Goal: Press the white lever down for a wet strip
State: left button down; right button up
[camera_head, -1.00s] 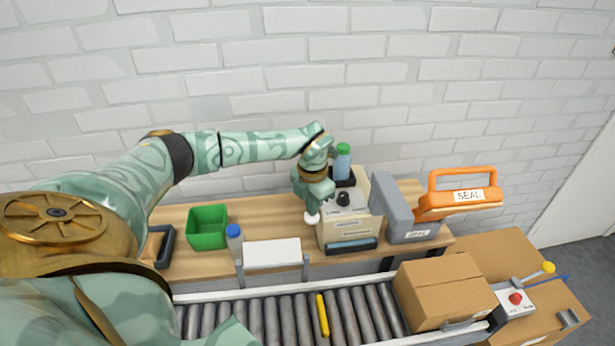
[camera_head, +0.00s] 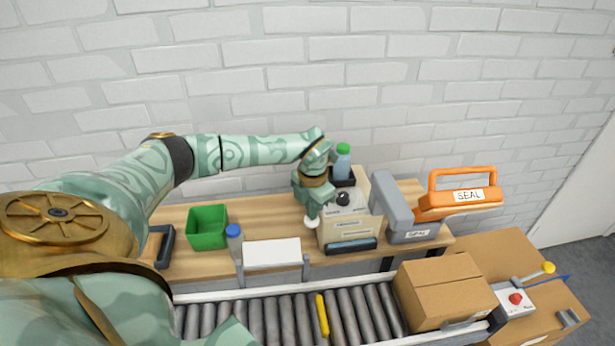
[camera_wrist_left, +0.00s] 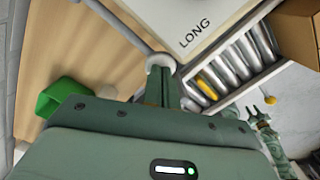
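The white lever's round knob (camera_head: 311,222) is at the left front of the cream tape machine (camera_head: 347,229) on the bench. In the left wrist view the knob (camera_wrist_left: 160,61) sits at my left fingertips, with a pale rod running up and left. My left gripper (camera_head: 313,209) points down over the knob. Its fingers (camera_wrist_left: 164,82) look shut together, with the knob past their tips rather than between them. They look in contact, but the exact touch is hidden. The machine's top reads LONG in the wrist view. A teal arm, likely my right, with a small gripper (camera_wrist_left: 255,112) shows far off.
A green bin (camera_head: 207,228), blue-capped bottle (camera_head: 235,244) and white plate (camera_head: 272,254) are left of the machine. A green-capped bottle (camera_head: 343,162) stands behind it. A grey-orange SEAL device (camera_head: 460,200) is right. A roller conveyor (camera_head: 270,318) with a carton (camera_head: 446,290) runs in front.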

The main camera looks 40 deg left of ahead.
pick_arm(q)
jog(key=shift+f, duration=0.25)
jog(key=shift+s+d+f, duration=0.1)
jog(key=shift+d+f, duration=0.05)
jog(key=shift+f, duration=0.65)
dwell(0.4)
